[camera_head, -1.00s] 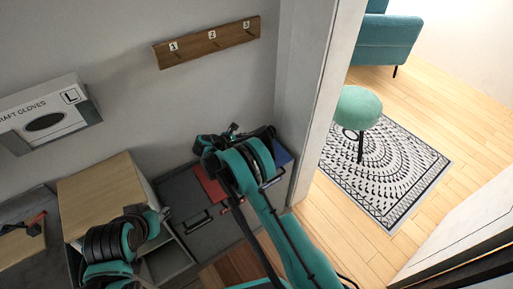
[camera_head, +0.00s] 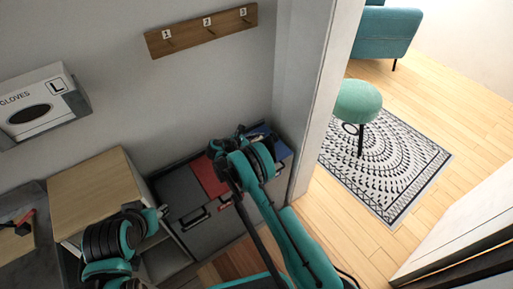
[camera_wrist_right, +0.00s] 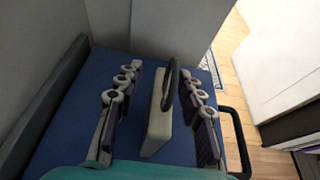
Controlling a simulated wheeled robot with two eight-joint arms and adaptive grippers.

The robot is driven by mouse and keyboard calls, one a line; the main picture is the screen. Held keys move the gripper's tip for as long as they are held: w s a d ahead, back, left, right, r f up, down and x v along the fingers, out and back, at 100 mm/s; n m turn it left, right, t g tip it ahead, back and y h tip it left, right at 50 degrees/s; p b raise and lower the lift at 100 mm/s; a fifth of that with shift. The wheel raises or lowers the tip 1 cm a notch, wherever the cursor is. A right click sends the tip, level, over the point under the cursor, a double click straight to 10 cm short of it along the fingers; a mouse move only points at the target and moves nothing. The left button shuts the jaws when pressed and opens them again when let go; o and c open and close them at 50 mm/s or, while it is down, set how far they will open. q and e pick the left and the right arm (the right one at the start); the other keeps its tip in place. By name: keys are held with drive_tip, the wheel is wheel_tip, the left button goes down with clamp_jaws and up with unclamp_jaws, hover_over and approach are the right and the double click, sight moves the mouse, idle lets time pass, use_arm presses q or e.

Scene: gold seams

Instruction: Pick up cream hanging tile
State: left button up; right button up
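In the right wrist view the cream tile (camera_wrist_right: 159,122) stands on edge on a blue surface (camera_wrist_right: 65,135), with a dark loop (camera_wrist_right: 172,78) at its upper end. My right gripper (camera_wrist_right: 166,82) is open, with one finger on each side of the tile and blue showing in the gaps. In the head view the right gripper (camera_head: 230,142) is over the blue patch at the right end of the grey cabinet top, and the arm hides the tile. My left arm's gripper (camera_head: 158,216) is low at the left; its fingers are not clear.
A red patch (camera_head: 207,177) lies on the grey cabinet top (camera_head: 180,190). A wooden peg rail (camera_head: 200,30) with numbers 1, 2 and 3 is on the wall. A wood-topped cabinet (camera_head: 95,190) and glove box (camera_head: 40,105) are at left. A wall edge (camera_head: 318,120) rises close at right.

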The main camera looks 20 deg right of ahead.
drive_tip(key=shift+w+d, duration=0.1)
clamp_jaws()
drive_tip(key=shift+r+p, duration=0.35)
drive_tip(key=shift+r, duration=0.15)
drive_tip(key=s+d+r+p, duration=0.5)
drive_tip(key=s+d+r, duration=0.3)
drive_tip(key=r, duration=0.2)
drive_tip(key=shift+s+p, duration=0.15)
drive_tip(key=shift+p, duration=0.15)
